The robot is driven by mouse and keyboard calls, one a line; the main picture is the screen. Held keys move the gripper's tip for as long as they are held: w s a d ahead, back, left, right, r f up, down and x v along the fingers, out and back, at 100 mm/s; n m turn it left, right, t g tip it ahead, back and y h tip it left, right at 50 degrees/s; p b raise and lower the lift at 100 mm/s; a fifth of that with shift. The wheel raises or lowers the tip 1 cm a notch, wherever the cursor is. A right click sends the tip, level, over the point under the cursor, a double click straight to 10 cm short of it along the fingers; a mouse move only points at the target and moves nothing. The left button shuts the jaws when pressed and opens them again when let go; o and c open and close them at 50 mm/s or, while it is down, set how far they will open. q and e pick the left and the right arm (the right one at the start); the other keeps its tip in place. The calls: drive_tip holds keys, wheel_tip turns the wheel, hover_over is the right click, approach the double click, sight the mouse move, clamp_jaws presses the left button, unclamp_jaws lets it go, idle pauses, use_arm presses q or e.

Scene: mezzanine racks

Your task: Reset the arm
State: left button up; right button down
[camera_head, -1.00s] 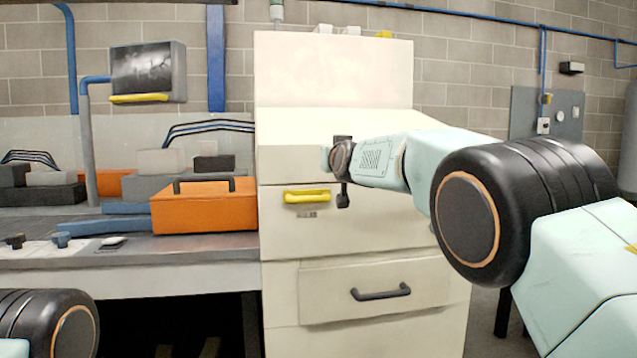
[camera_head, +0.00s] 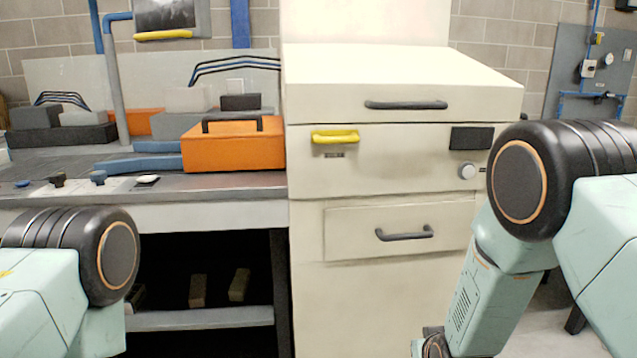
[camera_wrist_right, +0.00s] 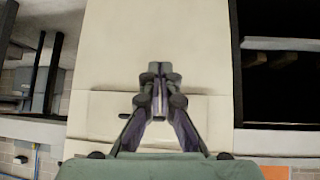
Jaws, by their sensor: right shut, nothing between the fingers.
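My right arm (camera_head: 490,270) hangs down at the right of the head view, in front of the cream cabinet (camera_head: 350,290). Its gripper is below the frame's lower edge there. In the right wrist view my right gripper (camera_wrist_right: 155,72) is shut and empty, with the cabinet's cream front behind it. The fingers appear apart from the cabinet, though the gap is hard to judge. My left arm (camera_head: 80,255) shows only a joint and link at the lower left; its gripper is not in view.
The cabinet has a top handle (camera_head: 405,105), a yellow handle (camera_head: 335,136) and a drawer handle (camera_head: 404,233). To its left, a workbench (camera_head: 220,184) holds an orange toolbox (camera_head: 232,149) and grey blocks. A shelf (camera_head: 200,318) is under the bench. Floor shows at the lower right.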

drive_tip(key=s+f+g+p, duration=0.1)
drive_tip(key=s+f+g, duration=0.1)
drive_tip(key=s, duration=1.1)
drive_tip(key=s+d+f+g+p, duration=0.1)
drive_tip(key=s+g, duration=0.3)
drive_tip(key=s, duration=0.9)
drive_tip(key=s+d+f+g+p, duration=0.1)
drive_tip(key=s+f+g, duration=0.1)
drive_tip(key=s, duration=1.1)
drive_tip(key=shift+s+f+m+g+y, duration=0.3)
drive_tip(key=shift+f+g, duration=0.1)
drive_tip(key=shift+f, duration=0.5)
drive_tip(key=shift+w+a, duration=0.15)
drive_tip(key=shift+w, duration=0.05)
